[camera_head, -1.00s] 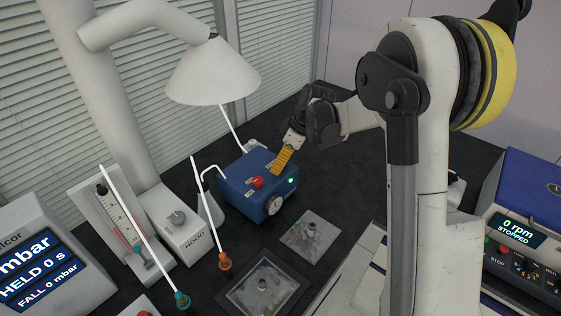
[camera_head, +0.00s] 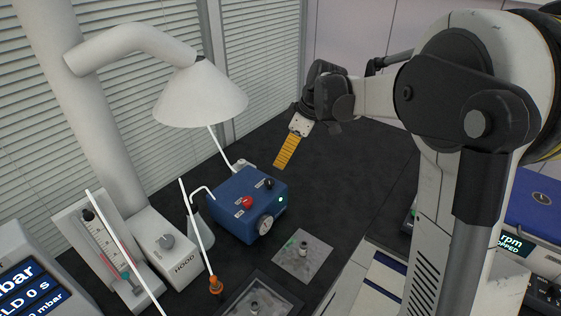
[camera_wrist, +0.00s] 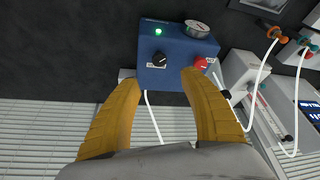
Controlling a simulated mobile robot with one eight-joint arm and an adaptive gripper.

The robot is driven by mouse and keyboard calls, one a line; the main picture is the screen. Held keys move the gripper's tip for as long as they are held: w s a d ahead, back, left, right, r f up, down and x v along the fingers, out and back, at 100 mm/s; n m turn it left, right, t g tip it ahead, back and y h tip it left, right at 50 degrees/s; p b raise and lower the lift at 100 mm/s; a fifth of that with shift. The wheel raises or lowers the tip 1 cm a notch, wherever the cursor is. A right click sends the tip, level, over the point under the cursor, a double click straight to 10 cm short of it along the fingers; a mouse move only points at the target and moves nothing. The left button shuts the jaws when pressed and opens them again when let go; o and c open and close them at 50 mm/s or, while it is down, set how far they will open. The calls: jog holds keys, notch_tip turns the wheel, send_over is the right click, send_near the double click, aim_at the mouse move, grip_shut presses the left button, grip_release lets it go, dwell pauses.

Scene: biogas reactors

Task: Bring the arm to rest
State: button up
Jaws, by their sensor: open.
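My gripper (camera_head: 286,152) is raised above the dark bench (camera_head: 350,180), behind and to the right of the blue pump box (camera_head: 240,205). In the wrist view my gripper (camera_wrist: 160,85) shows two yellow fingers spread apart with nothing between them. The blue box (camera_wrist: 178,75) lies beyond the fingertips there, with a black knob, a red knob, a round gauge and a lit green light. In the head view the gripper is apart from the box. My arm reaches in from the right.
A white fume hood cone (camera_head: 200,95) hangs left of the gripper. A flowmeter (camera_head: 100,245) and the HOOD control box (camera_head: 168,248) stand at the left. A metal plate with a fitting (camera_head: 303,257) lies in front of the blue box. Bare bench lies right of the box.

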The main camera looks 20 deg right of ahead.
dwell(0.4)
jog(key=s+a+r+m+t+h+b, duration=0.25)
jog(key=s+m, duration=0.25)
jog(key=s, duration=0.9)
jog(key=s+f+m+t, duration=0.1)
jog(key=s+f+m, duration=0.1)
jog(key=s, duration=0.4)
jog(key=s+a+f+m+t+h+b, duration=0.1)
jog(key=s+f+m, duration=0.1)
jog(key=s, duration=0.4)
jog(key=shift+s+a+f+m, duration=0.2)
jog(key=shift+m, duration=0.7)
dwell(0.9)
